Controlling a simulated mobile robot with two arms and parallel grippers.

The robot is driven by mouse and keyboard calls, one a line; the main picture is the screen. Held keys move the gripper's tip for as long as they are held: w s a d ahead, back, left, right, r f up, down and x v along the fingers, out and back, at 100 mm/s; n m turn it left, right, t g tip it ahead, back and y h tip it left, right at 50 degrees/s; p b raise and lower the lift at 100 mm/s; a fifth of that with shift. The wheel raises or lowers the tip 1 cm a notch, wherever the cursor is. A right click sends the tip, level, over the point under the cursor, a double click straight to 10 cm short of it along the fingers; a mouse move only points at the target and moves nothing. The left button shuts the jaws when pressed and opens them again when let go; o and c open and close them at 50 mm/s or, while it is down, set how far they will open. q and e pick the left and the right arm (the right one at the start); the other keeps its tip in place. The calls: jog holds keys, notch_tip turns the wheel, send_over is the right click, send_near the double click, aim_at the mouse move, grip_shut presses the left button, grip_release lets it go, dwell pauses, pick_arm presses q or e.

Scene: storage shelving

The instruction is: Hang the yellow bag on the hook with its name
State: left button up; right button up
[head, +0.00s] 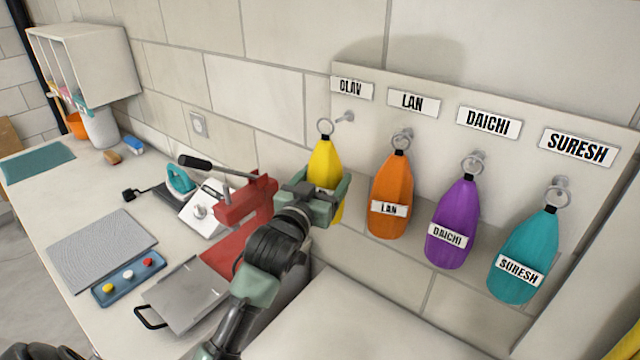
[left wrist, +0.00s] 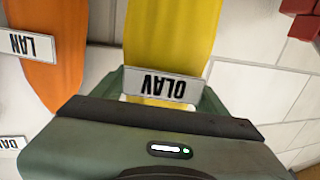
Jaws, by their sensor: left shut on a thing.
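The yellow bag (head: 325,160) hangs upright in my left gripper (head: 318,190), which is shut on it below its neck. Its metal ring (head: 325,127) is up beside the hook (head: 345,117) under the OLAV sign (head: 352,89). The ring appears just left of the hook tip and apart from it; depth is hard to judge. In the left wrist view the yellow bag (left wrist: 172,35) shows an OLAV tag (left wrist: 162,86), upside down, between the fingers. My right gripper is not in view.
Orange LAN (head: 391,180), purple DAICHI (head: 455,215) and teal SURESH (head: 525,250) bags hang on the hook board (head: 375,72) to the right. A red vise-like tool (head: 245,200) stands on the bench left of my gripper. Bench items include a metal tray (head: 183,297).

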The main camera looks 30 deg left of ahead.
pick_arm(q)
jog(key=shift+w+d+b, duration=0.2)
jog(key=shift+w+b, duration=0.45)
jog(key=shift+w, duration=0.85)
jog(key=shift+w+d+f+b, duration=0.1)
jog(key=shift+w+b, duration=0.15)
jog(key=shift+w, duration=0.2)
jog(key=shift+w+d+f+b, duration=0.1)
jog(key=shift+w+b, duration=0.1)
jog(key=shift+w, duration=0.2)
jog(key=o, duration=2.1)
jog(key=shift+a, duration=0.1)
jog(key=shift+o, duration=0.3)
jog(key=shift+a, duration=0.15)
jog(key=shift+d, duration=0.2)
